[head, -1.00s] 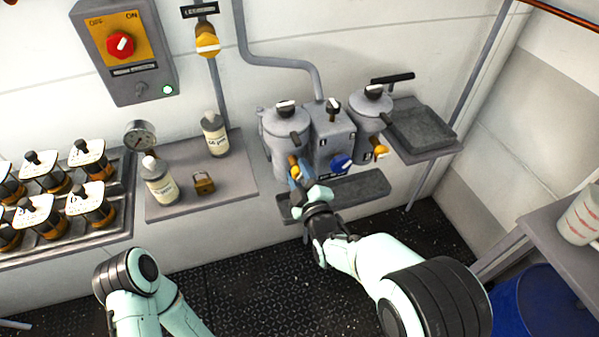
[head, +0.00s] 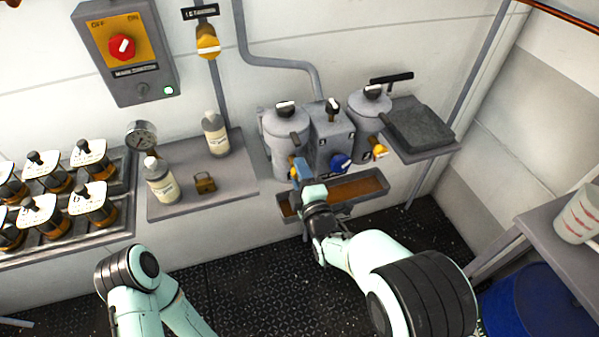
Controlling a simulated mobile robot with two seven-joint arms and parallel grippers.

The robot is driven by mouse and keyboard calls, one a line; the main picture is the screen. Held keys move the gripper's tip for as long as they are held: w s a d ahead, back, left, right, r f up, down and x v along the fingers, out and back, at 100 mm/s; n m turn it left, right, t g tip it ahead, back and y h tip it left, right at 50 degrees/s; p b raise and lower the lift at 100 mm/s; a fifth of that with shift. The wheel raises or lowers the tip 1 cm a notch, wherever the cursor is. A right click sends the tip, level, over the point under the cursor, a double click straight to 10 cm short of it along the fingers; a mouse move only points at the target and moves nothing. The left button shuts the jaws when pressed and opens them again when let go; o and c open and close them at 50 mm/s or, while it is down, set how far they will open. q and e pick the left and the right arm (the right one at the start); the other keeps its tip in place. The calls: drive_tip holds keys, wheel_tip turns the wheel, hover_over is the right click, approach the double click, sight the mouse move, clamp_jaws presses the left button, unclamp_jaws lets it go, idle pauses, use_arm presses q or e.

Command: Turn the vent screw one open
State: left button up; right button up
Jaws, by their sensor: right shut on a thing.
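Two grey canisters flank a grey middle box (head: 331,135) on the wall. The left canister (head: 283,128) has a black-and-white knob (head: 285,107) on its lid, and the right canister (head: 368,108) has a similar one (head: 372,92). I cannot read which part is vent screw one. My right gripper (head: 303,172) is at the low front of the left canister, shut on what looks like its yellow knob (head: 293,161). The gripper partly hides this knob. The lid knob is untouched. My left gripper is out of view.
A narrow tray (head: 357,200) below the canisters shows an orange-brown surface. A yellow knob (head: 380,150) and blue knob (head: 341,162) are close by on the right.

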drive_tip(key=o, duration=1)
drive_tip(key=shift+o, duration=0.2)
drive_tip(key=v, duration=1.3)
drive_tip(key=shift+s, duration=0.2)
drive_tip(key=shift+d+f, duration=0.1)
drive_tip(key=shift+d, duration=0.05)
